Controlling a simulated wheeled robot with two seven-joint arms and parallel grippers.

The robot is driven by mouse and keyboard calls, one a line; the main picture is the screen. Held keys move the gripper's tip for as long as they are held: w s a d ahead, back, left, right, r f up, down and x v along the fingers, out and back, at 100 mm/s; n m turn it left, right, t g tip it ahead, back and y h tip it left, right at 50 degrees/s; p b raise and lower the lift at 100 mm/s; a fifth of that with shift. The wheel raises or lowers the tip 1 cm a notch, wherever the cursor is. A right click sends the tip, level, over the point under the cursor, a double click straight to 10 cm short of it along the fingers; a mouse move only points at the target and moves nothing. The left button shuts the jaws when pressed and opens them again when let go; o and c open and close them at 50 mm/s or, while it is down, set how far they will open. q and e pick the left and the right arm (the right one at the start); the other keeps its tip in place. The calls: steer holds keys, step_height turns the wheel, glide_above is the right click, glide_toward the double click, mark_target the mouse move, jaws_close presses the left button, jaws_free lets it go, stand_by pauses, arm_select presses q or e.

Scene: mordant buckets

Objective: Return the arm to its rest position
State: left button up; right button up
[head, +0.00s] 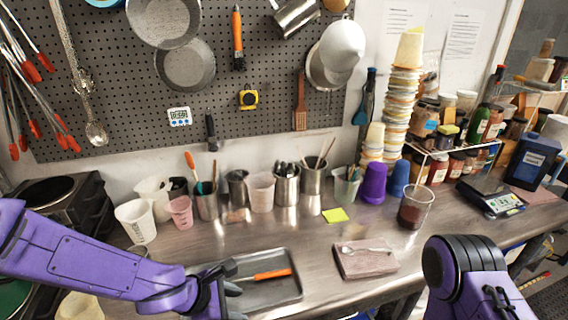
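My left arm comes in from the left, and its dark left gripper (226,282) is at the left part of a shallow grey metal tray (283,293) on the bench. An orange-handled tool (263,275) lies in the tray just right of the gripper, its left end close to the fingers. I cannot tell whether the fingers touch it or how far they are apart. My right arm shows at the lower right as a purple link with a black joint; its gripper is not in view.
A pinkish block with a spoon (365,258) lies right of the tray. A beaker of dark red liquid (414,207) and a scale (491,197) stand at the right. Cups and utensil holders (286,184) line the back. Bare steel shows between the tray and block.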

arm_select(q)
steer(key=s+a+f+m+y+b, duration=0.3)
steer(key=s+a+f+m+b, duration=0.1)
steer(key=f, duration=0.8)
steer(key=s+a+f+m+y+b, duration=0.3)
steer(key=s+a+f+m+b, duration=0.2)
steer(key=s+a+f, duration=0.4)
steer(key=s+a+f+m+y+b, duration=0.3)
steer(key=s+f, duration=0.6)
steer(key=f, duration=0.7)
steer(key=a+m+b, duration=0.2)
steer(key=a, duration=0.1)
steer(key=shift+s+a+g+b, duration=0.15)
steer(key=shift+s+g+b, duration=0.2)
steer(key=shift+g, duration=0.05)
arm_select(e)
step_height(320, 180, down, 14)
steer(key=shift+s+f, duration=0.25)
steer(key=shift+s, duration=0.1)
arm_select(q)
steer(key=shift+f, duration=0.1)
